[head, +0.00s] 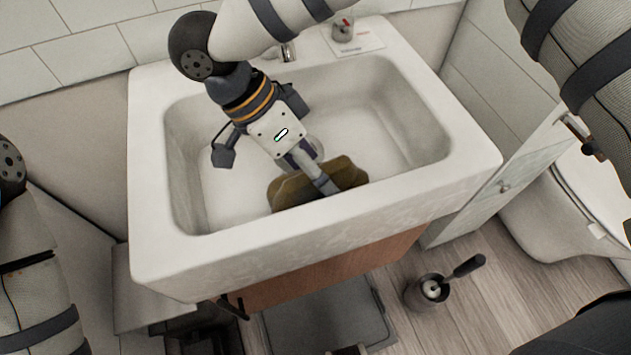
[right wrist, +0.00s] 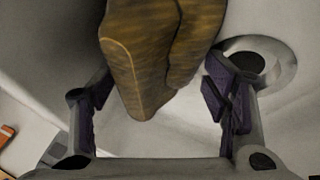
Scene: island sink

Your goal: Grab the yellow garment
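The yellow-brown garment (head: 286,192) lies in a folded heap in the white sink basin, near its front wall. My right gripper (head: 318,178) reaches down into the sink over the garment, and one finger covers part of it in the head view. In the right wrist view, the right gripper (right wrist: 160,95) has its fingers wide apart, with the garment (right wrist: 150,60) showing between and beyond them. I cannot tell whether the fingers touch it. My left arm shows only at the left edge of the head view; its gripper is out of view.
The sink's rim (head: 330,235) and walls surround the garment. A drain (right wrist: 258,62) shows beside the garment. A toilet brush holder (head: 428,292) and toilet (head: 575,205) stand right. The basin's right side is clear.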

